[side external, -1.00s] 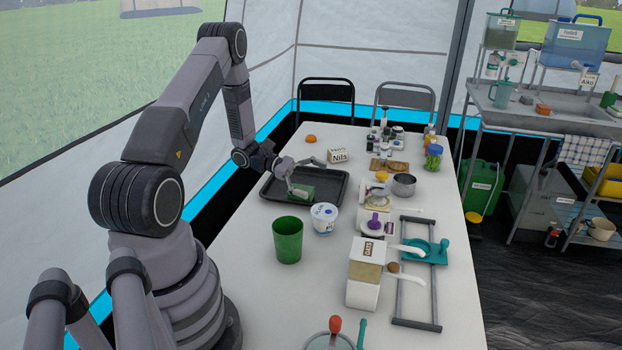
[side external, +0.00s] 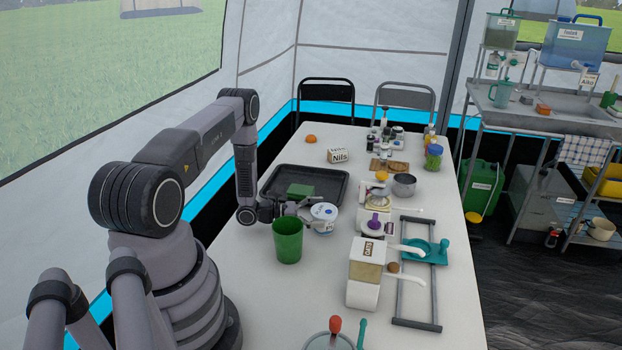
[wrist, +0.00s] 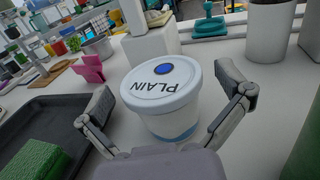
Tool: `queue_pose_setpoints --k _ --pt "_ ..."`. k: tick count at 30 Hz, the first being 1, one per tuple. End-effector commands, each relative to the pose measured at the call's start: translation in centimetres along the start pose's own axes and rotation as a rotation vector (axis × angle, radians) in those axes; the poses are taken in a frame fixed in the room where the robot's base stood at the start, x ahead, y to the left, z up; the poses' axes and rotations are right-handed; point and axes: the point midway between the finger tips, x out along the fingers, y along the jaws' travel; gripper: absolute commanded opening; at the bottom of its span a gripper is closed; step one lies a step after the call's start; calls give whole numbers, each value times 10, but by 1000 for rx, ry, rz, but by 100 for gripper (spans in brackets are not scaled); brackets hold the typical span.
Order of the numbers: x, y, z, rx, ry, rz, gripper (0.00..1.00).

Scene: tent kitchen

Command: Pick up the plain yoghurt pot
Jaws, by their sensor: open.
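The plain yoghurt pot (side external: 325,219) is a white tub with a blue base band and a lid marked PLAIN with a blue dot. It stands upright on the white table, right of the green cup. In the wrist view the pot (wrist: 163,98) fills the middle. My gripper (side external: 296,212) is open at its left side, partly hidden behind the green cup's rim. In the wrist view my gripper's fingers (wrist: 168,108) are spread either side of the pot. Whether they touch it I cannot tell.
The green cup (side external: 288,242) stands close in front of my gripper. A black tray (side external: 335,183) with a green block (side external: 299,190) lies behind. An oats carton (side external: 364,277) and a metal-railed frame (side external: 414,322) stand to the right. Clear table lies in front of the pot.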

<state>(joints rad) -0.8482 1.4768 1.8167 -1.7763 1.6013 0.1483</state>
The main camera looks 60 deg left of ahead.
Motion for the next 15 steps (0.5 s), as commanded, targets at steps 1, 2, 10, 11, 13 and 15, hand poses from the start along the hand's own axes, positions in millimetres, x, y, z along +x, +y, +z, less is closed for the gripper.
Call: queue_pose_setpoints --k 1,2,10,11,13,15 --pt "4 0 0 0 0 -1 100" --pt "5 0 0 0 0 0 100" --pt "5 0 0 1 0 1 92" --pt "5 0 0 1 0 1 88" --pt "5 0 0 1 0 1 79" --pt "5 0 0 1 0 1 70"
